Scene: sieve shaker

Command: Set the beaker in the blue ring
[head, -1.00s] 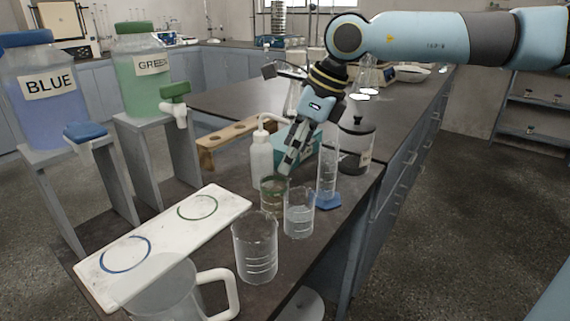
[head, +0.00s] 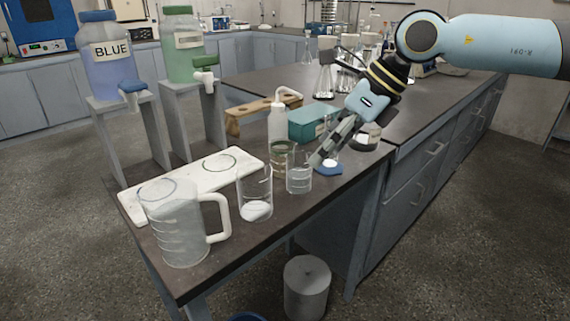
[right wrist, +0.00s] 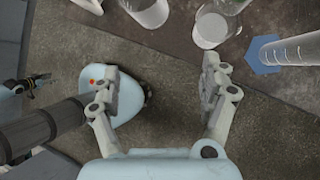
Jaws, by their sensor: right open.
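A larger clear beaker (head: 255,192) stands by the front edge of the bench. A smaller clear beaker (head: 299,179) is to its right, and a green-marked beaker (head: 281,158) is behind them. The white board (head: 205,182) bears a green ring (head: 219,162); its near end, with the blue ring, is largely behind the jug. My right gripper (head: 316,160) is open and empty, beside the smaller beaker at its right. In the right wrist view its open jaws (right wrist: 160,68) have floor between them. A small dark part at that view's left edge may be my left gripper; its state is unclear.
A clear jug (head: 180,225) stands at the front left. A measuring cylinder (right wrist: 292,50) with a blue foot is right of the beakers. A wash bottle (head: 278,124), teal box (head: 312,122) and wooden rack (head: 250,113) are behind. A grey bin (head: 306,288) stands below.

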